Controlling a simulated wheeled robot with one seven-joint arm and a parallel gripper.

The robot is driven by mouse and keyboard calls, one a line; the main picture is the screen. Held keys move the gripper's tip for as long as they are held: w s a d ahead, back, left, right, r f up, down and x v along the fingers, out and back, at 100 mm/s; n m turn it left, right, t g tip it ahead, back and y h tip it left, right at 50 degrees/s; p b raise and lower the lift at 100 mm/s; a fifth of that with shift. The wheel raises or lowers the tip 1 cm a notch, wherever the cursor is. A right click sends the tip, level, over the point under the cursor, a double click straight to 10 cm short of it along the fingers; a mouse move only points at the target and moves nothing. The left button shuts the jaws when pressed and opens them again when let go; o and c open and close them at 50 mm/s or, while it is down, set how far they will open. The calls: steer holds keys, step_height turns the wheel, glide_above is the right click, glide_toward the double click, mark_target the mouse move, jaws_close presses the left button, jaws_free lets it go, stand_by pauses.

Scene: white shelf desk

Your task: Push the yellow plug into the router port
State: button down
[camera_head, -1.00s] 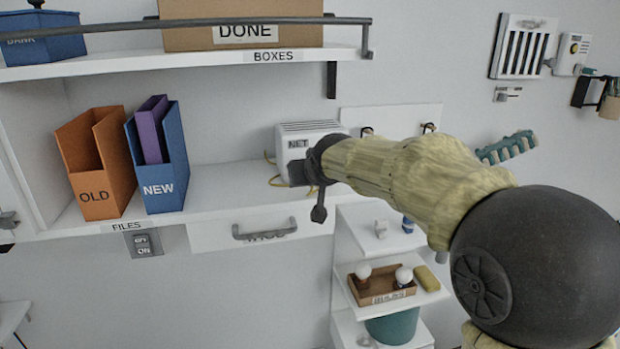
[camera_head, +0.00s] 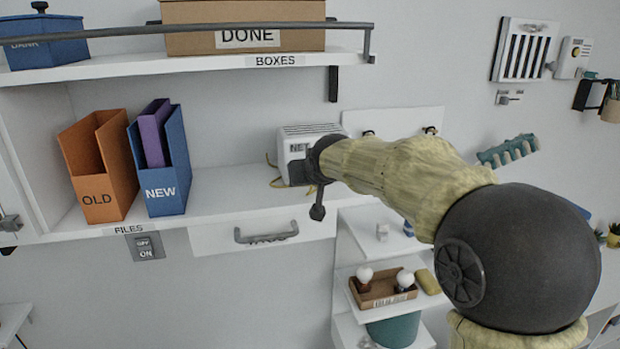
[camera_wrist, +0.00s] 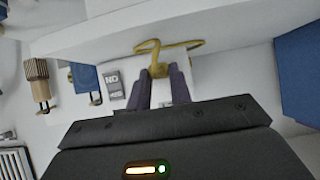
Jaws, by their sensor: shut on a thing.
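The white router (camera_head: 297,148) with a NET label and a slotted top stands on the middle shelf. My gripper (camera_head: 312,172) is at its right front side and covers part of it. In the wrist view my gripper (camera_wrist: 160,84) is shut on the yellow plug (camera_wrist: 157,70), held between the two fingertips. A yellow cable (camera_wrist: 187,45) loops away from the plug, and pieces of it show beside the router in the head view. The router port is hidden, so I cannot tell whether the plug touches it or is in it.
On the same shelf (camera_head: 235,187), an orange OLD file box (camera_head: 99,180) and a blue NEW file box (camera_head: 168,185) stand to the left. An upper shelf with a rail (camera_head: 190,28) hangs above. The shelf between the files and router is clear.

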steer(key=shift+w+a, duration=0.1)
steer(key=shift+w, duration=0.25)
steer(key=c, duration=1.2)
jaws_free()
steer(key=b+v, duration=0.5)
steer(key=v, duration=1.2)
steer(key=shift+s+r, duration=0.1)
steer(key=shift+s, duration=0.1)
